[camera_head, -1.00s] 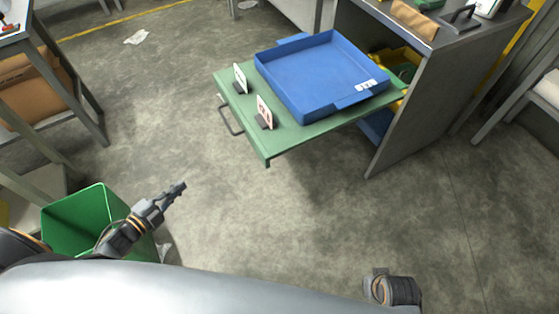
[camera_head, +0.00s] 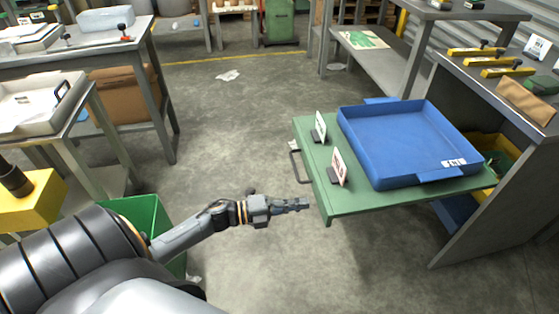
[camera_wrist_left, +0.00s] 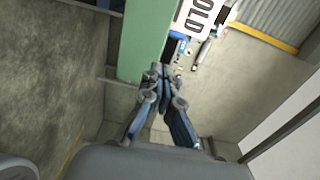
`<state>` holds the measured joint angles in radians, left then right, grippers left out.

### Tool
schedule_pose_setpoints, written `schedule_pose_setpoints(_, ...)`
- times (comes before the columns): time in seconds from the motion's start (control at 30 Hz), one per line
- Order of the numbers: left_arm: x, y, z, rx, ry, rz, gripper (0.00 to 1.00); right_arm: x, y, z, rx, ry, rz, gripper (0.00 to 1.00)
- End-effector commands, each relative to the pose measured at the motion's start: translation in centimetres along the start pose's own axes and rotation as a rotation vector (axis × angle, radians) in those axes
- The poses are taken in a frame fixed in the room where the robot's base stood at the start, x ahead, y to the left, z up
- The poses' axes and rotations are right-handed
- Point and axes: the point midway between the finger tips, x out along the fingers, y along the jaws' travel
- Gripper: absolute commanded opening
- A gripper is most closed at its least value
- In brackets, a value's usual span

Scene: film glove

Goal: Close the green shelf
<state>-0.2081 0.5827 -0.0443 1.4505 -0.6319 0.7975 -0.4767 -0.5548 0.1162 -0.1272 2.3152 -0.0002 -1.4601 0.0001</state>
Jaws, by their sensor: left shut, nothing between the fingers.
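The green shelf (camera_head: 352,206) is pulled out from a grey cabinet (camera_head: 487,190) at the right of the head view. A blue tray (camera_head: 405,140) and two small upright signs stand on it. A metal handle (camera_head: 296,166) is on its front edge. My left gripper (camera_head: 306,204) is shut and empty, its tips close to the shelf's front edge near the near corner. I cannot tell whether they touch. In the left wrist view the shut fingers (camera_wrist_left: 163,74) are beside the green shelf edge (camera_wrist_left: 146,40), with a sign (camera_wrist_left: 198,18) beyond. My right gripper is not in view.
A green bin (camera_head: 140,218) stands below my left arm. Work tables stand along the left, one with a white tray (camera_head: 40,105). Yellow clamps (camera_head: 487,60) lie on the cabinet top. The concrete floor (camera_head: 235,135) left of the shelf is clear.

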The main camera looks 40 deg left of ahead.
Motion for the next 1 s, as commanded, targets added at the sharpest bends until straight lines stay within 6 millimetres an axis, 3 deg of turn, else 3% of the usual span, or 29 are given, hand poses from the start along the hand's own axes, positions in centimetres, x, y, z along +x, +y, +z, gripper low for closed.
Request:
schedule_pose_setpoints(0.23,3.1,0.0,0.1,-0.001,-0.002,-0.001,0.00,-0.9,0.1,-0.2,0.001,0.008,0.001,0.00)
schedule_pose_setpoints(0.77,3.8,0.1,0.0,-0.002,-0.001,0.000,0.00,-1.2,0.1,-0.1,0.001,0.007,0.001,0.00)
schedule_pose_setpoints(1.0,5.8,0.1,0.1,-0.001,0.000,-0.001,0.00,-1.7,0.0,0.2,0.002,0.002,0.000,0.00)
